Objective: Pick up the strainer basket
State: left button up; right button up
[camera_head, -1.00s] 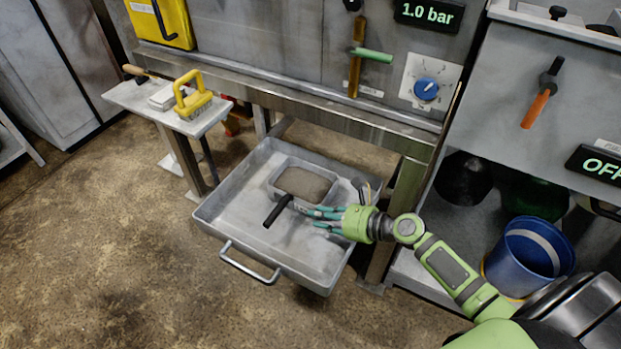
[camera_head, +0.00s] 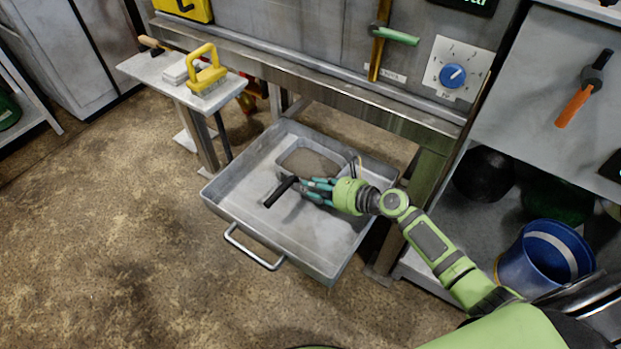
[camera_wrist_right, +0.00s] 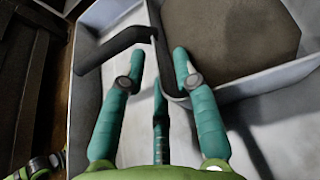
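The strainer basket (camera_head: 322,153) is a grey rectangular pan with brown contents and a black bar handle (camera_head: 279,192). It sits in a large metal tray (camera_head: 250,222). My right gripper (camera_head: 304,188) is low over the tray, beside the basket's near side and close to the handle. In the right wrist view the right gripper (camera_wrist_right: 159,62) has its teal fingers spread, with the stem of the black handle (camera_wrist_right: 118,46) between or just beyond the fingertips. Contact cannot be told. The basket wall (camera_wrist_right: 255,85) is right of the fingers. My left gripper is not in view.
The tray has a bar handle (camera_head: 250,250) at its front. A steel frame beam (camera_head: 330,90) runs above the tray's back. A small side table (camera_head: 150,70) with a yellow-handled brush (camera_head: 206,72) stands left. A blue bucket (camera_head: 540,258) stands right. The floor at front left is clear.

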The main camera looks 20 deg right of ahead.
grip_shut()
jog(key=shift+w+r, duration=0.15)
jog(key=shift+r, duration=0.05)
